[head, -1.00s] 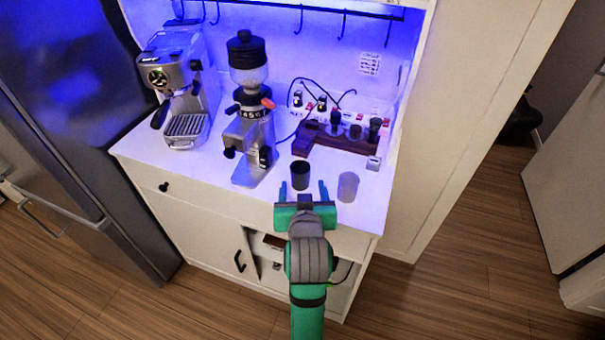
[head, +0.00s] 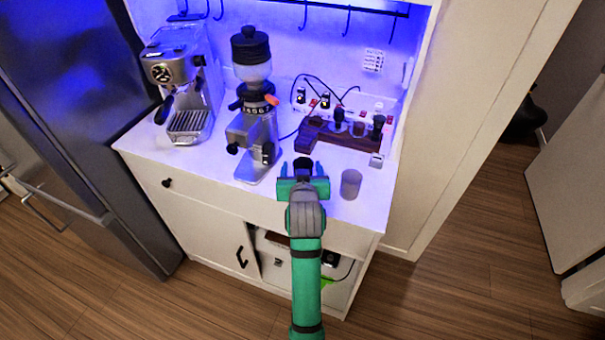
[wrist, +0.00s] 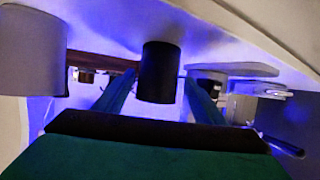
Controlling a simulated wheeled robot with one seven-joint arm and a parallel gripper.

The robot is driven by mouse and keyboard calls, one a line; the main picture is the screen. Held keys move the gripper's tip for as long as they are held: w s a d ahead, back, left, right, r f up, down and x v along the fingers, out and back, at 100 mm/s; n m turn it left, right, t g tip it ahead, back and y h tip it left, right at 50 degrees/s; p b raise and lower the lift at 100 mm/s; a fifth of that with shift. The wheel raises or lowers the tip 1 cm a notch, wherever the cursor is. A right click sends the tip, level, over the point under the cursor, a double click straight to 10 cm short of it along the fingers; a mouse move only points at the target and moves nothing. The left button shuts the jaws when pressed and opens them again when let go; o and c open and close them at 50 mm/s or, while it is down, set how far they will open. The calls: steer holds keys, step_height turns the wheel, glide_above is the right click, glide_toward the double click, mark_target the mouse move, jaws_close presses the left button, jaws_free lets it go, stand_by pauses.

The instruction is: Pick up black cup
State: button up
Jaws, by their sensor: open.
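The black cup (head: 303,163) stands upright on the white cabinet top near its front edge. In the head view its lower part is hidden behind my gripper (head: 301,170). My gripper is open, with one green finger on each side of the cup. In the wrist view, which looks upside down, the black cup (wrist: 159,72) shows between the two fingers of my gripper (wrist: 160,98). I see no finger closed on it.
A light grey cup (head: 350,184) stands close on the right, also in the wrist view (wrist: 32,50). The grinder (head: 250,140) is to the left, the espresso machine (head: 182,85) farther left. A dark wooden stand (head: 340,135) with tools is behind.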

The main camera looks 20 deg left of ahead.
steer(key=shift+w+d, duration=0.1)
steer(key=shift+d, duration=0.1)
steer(key=shift+c, duration=0.6)
steer(key=c, duration=1.1)
steer(key=shift+o, duration=0.2)
steer(key=shift+w, duration=0.1)
